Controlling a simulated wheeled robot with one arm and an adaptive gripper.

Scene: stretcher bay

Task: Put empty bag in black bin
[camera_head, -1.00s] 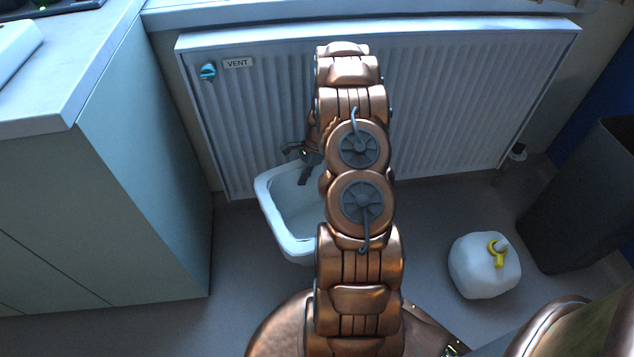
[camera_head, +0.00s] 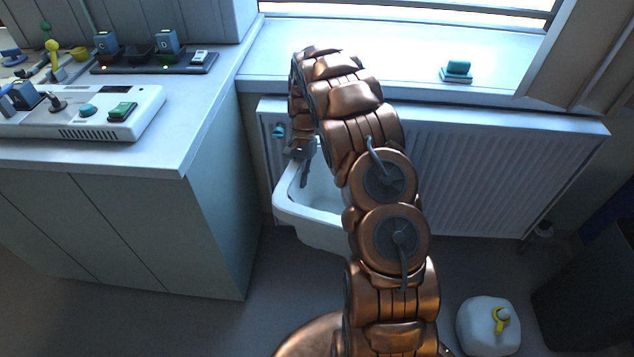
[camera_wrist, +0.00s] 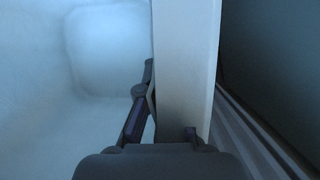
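No empty bag can be made out in either view. A dark, tall bin (camera_head: 592,292) stands at the right edge of the head view, partly cut off. My gripper (camera_head: 303,160) is shut on the rim of a white tub (camera_head: 318,232), in front of the radiator. In the wrist view my gripper (camera_wrist: 163,130) has one finger on the inside of the tub's wall (camera_wrist: 187,60) and the other on its outer side. The tub's visible inside (camera_wrist: 85,110) looks empty. My arm hides the tub's right part.
A white jug (camera_head: 485,325) with a yellow cap stands on the floor left of the bin. A ribbed radiator (camera_head: 480,180) is behind the tub. A counter (camera_head: 205,105) holding a white device (camera_head: 145,108) is at left. A teal item (camera_head: 458,68) lies on the sill (camera_head: 400,60).

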